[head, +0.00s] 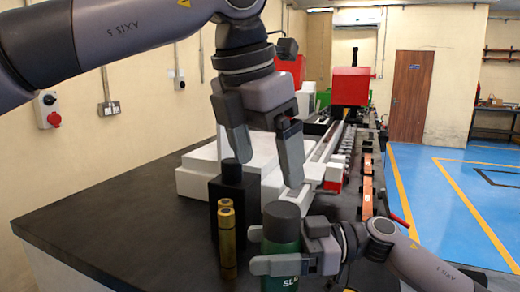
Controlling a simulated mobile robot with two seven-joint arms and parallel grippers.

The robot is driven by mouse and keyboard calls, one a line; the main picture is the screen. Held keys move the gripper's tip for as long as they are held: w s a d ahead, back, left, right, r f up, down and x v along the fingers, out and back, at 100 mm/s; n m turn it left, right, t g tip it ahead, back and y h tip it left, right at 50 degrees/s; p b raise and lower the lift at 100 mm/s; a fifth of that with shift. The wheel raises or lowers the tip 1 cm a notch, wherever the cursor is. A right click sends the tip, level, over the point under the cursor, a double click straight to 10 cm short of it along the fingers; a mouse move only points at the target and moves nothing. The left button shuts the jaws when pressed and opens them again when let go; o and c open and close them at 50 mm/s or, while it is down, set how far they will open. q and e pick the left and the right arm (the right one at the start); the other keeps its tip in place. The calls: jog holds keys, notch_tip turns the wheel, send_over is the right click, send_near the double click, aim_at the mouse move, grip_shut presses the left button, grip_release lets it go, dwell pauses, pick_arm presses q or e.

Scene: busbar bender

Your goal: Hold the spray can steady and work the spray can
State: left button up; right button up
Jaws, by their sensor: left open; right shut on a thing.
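The spray can (281,240), green with a dark grey cap and partly readable white lettering, stands upright near the front edge of the dark tabletop. My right gripper (264,250) comes in from the right and is shut on the can's body below the cap. One finger crosses the front of the can; the other is mostly hidden behind it. My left gripper (265,167) is open and empty, pointing down above and behind the can. Its fingers appear apart from the cap, and its left finger is close to a black bottle in the picture.
The black bottle (236,205) and two brass-coloured cylinders (227,238) stand just left of the can. A white block-shaped machine part (195,178) and a long rail lie behind. The left part of the dark tabletop (120,225) is clear.

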aim_at(279, 211)
pick_arm(q)
jog(key=shift+n+t+h, duration=0.4)
jog(key=shift+n+t, duration=0.1)
jog(key=shift+n, duration=0.4)
jog(key=x, duration=0.7)
jog(key=s+x, duration=0.1)
jog(key=x, duration=0.2)
jog(key=shift+a+f, duration=0.1)
jog(key=shift+f, duration=0.4)
jog(key=shift+w, duration=0.1)
jog(key=c, duration=1.1)
jog(key=shift+w+a, duration=0.1)
jog(key=shift+a, duration=0.05)
jog(key=shift+c, duration=0.4)
jog(key=shift+s+d, duration=0.2)
jog(key=shift+s, duration=0.05)
